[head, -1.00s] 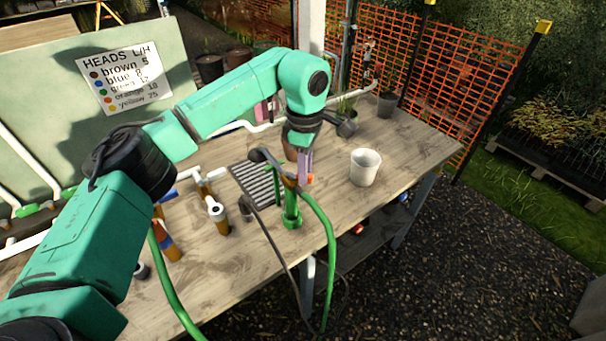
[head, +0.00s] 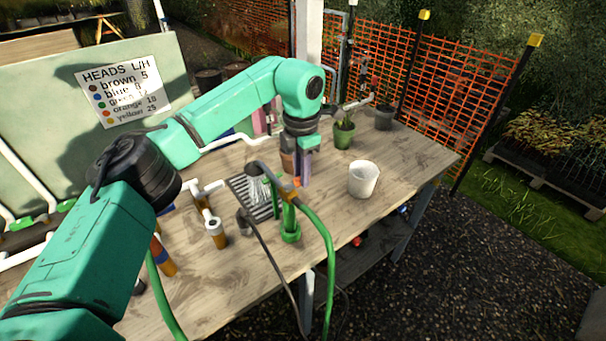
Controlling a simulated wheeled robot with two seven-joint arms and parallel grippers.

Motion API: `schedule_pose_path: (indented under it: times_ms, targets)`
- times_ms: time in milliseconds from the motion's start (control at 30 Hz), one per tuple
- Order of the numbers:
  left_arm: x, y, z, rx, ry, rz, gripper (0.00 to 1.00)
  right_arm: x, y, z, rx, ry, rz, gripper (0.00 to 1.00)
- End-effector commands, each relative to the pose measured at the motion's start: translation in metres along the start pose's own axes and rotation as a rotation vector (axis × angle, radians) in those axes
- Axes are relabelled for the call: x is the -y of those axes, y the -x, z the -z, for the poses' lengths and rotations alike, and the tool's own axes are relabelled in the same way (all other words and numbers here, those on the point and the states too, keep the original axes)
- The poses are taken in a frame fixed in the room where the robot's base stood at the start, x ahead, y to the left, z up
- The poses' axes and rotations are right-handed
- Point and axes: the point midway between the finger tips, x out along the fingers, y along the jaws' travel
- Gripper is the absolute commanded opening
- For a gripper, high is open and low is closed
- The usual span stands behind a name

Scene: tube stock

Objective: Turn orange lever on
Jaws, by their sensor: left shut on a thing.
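The orange lever (head: 296,182) shows as a small orange piece near the top of the green standing pipe (head: 290,228), mostly hidden by my left gripper. My left gripper (head: 304,178) points down from the teal arm, and its fingers are shut on the lever; the exact contact is hard to see. A dark spout head (head: 255,168) reaches left from the pipe. White streaks like running water (head: 260,190) fall from it over the dark slatted grate (head: 238,184). My right gripper is not in view.
A white bucket (head: 363,180) stands close right of the pipe on the wooden table (head: 405,160). A green hose (head: 328,250) hangs over the front edge. White pipe fittings (head: 213,225) stand to the left.

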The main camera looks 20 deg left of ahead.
Motion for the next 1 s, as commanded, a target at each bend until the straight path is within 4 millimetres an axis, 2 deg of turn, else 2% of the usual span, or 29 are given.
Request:
schedule_pose_path:
  times_ms: [300, 733, 767, 833, 1000]
  targets:
    - [-0.0034, 0.0008, -0.0002, 0.002, 0.095, -0.001, 0.0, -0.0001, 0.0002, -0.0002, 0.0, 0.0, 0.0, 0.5]
    - [-0.0037, 0.0008, -0.0001, 0.002, 0.104, -0.001, 0.0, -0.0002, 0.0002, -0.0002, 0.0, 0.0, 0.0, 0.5]
    - [-0.0037, 0.0008, -0.0001, 0.002, 0.104, -0.001, 0.26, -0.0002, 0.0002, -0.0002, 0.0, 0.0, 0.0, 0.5]
    - [-0.0037, 0.0007, -0.0001, 0.002, 0.104, -0.001, 0.53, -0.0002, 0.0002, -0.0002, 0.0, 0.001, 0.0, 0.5]
    - [-0.0037, 0.0004, 0.0, 0.001, 0.104, -0.001, 0.53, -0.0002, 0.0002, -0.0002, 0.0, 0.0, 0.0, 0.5]
